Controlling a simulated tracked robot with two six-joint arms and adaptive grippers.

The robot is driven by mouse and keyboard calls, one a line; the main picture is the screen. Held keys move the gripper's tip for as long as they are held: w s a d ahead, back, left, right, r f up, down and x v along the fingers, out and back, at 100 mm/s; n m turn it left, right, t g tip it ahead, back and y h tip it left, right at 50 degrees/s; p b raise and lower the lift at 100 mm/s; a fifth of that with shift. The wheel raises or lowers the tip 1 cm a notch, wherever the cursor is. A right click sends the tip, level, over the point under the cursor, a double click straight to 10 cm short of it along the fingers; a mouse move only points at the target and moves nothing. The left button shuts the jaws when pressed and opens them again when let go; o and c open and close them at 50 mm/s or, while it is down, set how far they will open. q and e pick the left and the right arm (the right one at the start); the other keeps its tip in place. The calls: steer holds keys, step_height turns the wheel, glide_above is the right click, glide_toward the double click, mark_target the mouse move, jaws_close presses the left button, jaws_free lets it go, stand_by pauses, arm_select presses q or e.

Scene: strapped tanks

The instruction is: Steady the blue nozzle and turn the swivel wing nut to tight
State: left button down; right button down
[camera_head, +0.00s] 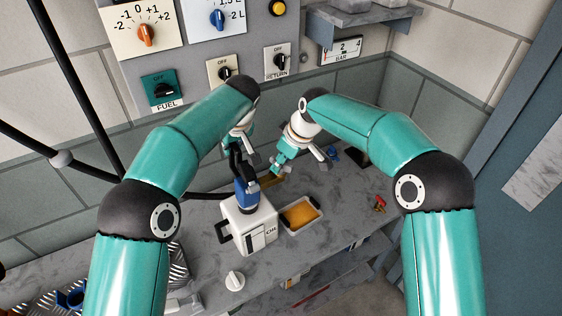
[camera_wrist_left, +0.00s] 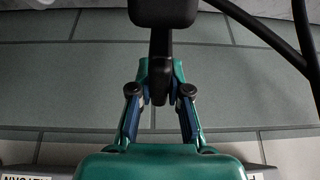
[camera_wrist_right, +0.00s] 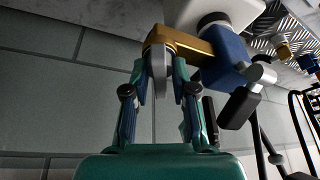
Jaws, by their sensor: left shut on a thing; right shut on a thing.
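The blue nozzle (camera_head: 246,194) stands on top of the white oil tank (camera_head: 234,238); its blue body also shows in the right wrist view (camera_wrist_right: 226,70). My left gripper (camera_head: 239,164) is above it. In the left wrist view its fingers (camera_wrist_left: 160,88) are shut on a narrow black bar (camera_wrist_left: 160,50), which hangs from a wider black block. My right gripper (camera_head: 276,169) is right of the nozzle. In the right wrist view its fingers (camera_wrist_right: 159,80) are shut on a flat silver wing (camera_wrist_right: 158,60), likely the wing nut, at the end of a brass arm (camera_wrist_right: 188,44). How tight it is cannot be told.
A tray of amber liquid (camera_head: 300,214) stands right of the tank. A white knob (camera_head: 235,281) lies in front, and a small red and brass part (camera_head: 379,204) lies at right. The control panel (camera_head: 190,65) rises behind. The worktop's right part (camera_head: 345,195) is mostly clear.

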steer(key=m, duration=0.3)
steer(key=m+t+h, duration=0.1)
steer(key=m, duration=0.3)
steer(key=shift+h, duration=0.3)
steer(key=m+h, duration=0.1)
steer(key=m, duration=0.2)
steer(key=m+h, duration=0.1)
steer(key=m, duration=0.2)
steer(key=shift+d+m, duration=0.1)
steer(key=shift+m, duration=0.2)
steer(key=c, duration=0.9)
jaws_free()
steer(key=v, duration=1.1)
steer(key=shift+s+r, duration=0.1)
steer(key=shift+r, duration=0.3)
